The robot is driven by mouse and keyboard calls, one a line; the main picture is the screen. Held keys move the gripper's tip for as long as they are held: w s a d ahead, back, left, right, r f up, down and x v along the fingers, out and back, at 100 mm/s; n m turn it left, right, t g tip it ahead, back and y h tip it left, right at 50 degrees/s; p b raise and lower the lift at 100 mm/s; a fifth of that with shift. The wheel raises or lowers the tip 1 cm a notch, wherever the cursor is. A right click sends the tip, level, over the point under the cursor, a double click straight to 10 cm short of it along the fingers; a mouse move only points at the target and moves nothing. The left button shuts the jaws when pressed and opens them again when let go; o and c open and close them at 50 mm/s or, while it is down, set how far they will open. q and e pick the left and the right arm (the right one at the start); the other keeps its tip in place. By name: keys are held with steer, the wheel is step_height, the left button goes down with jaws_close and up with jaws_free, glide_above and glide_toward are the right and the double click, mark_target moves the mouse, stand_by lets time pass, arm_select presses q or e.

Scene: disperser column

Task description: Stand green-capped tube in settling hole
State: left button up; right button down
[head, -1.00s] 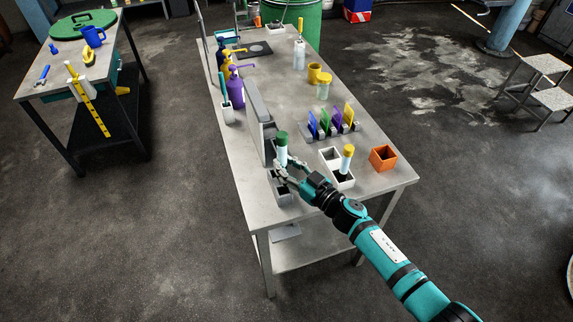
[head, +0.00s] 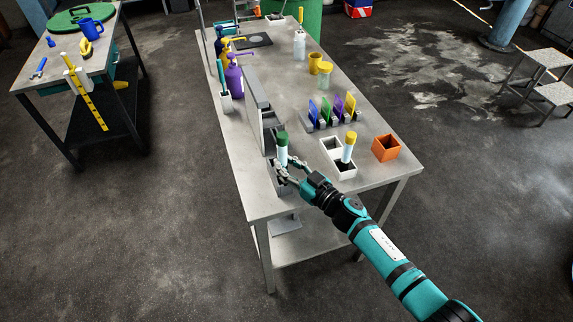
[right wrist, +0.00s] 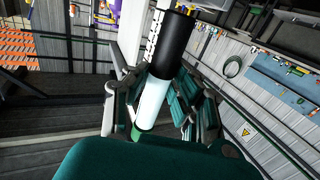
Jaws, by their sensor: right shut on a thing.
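The green-capped tube (head: 282,149) stands near upright, with its green cap on top and a pale body, in front of a grey upright unit (head: 259,118). My right gripper (head: 284,171) is shut on the tube. In the right wrist view the tube (right wrist: 153,101) lies between the fingers of my right gripper (right wrist: 158,105), with a black end pointing away and a little green near the palm. A grey block (head: 282,189) is below the gripper, partly covered by it. The settling hole cannot be made out, nor whether the tube's lower end touches anything. My left gripper is not in view.
A white holder (head: 341,172) with a yellow-capped tube (head: 348,147) stands right of the gripper, beside an orange box (head: 385,148). A rack of coloured cards (head: 331,116) is behind them. Purple and yellow pump bottles line the left edge.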

steer(key=shift+p, duration=0.4)
stand_by(1.2)
steer(key=shift+f+b, duration=2.45)
steer(key=shift+f, duration=0.4)
steer(key=shift+r, duration=0.1)
steer(key=shift+r+p, duration=2.35)
steer(key=shift+p, duration=0.1)
steer(key=shift+f+b, duration=0.4)
steer(key=shift+f, duration=0.3)
